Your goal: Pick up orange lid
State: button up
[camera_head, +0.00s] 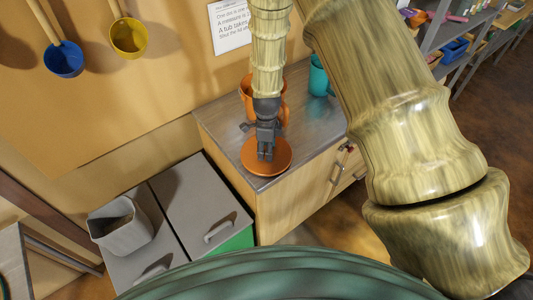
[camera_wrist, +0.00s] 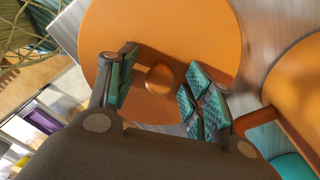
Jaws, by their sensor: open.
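The orange lid (camera_head: 255,168) is a round disc lying on the metal counter top near its front edge. In the wrist view the orange lid (camera_wrist: 205,30) fills the upper middle, with a round orange knob (camera_wrist: 160,79) at its centre. My gripper (camera_head: 265,155) is over the lid in the head view and covers part of it. In the wrist view my gripper (camera_wrist: 160,85) is open, with one finger on each side of the knob. I cannot tell whether the fingers touch the lid.
An orange mug (camera_head: 248,92) stands behind my gripper, and a teal mug (camera_head: 318,76) stands further right. The grey counter (camera_head: 222,118) is bare left of the lid. Grey bins (camera_head: 190,200) stand below at left. Blue and yellow ladles (camera_head: 128,38) hang on the wall.

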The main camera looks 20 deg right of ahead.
grip_shut()
jog(key=shift+r, duration=0.1)
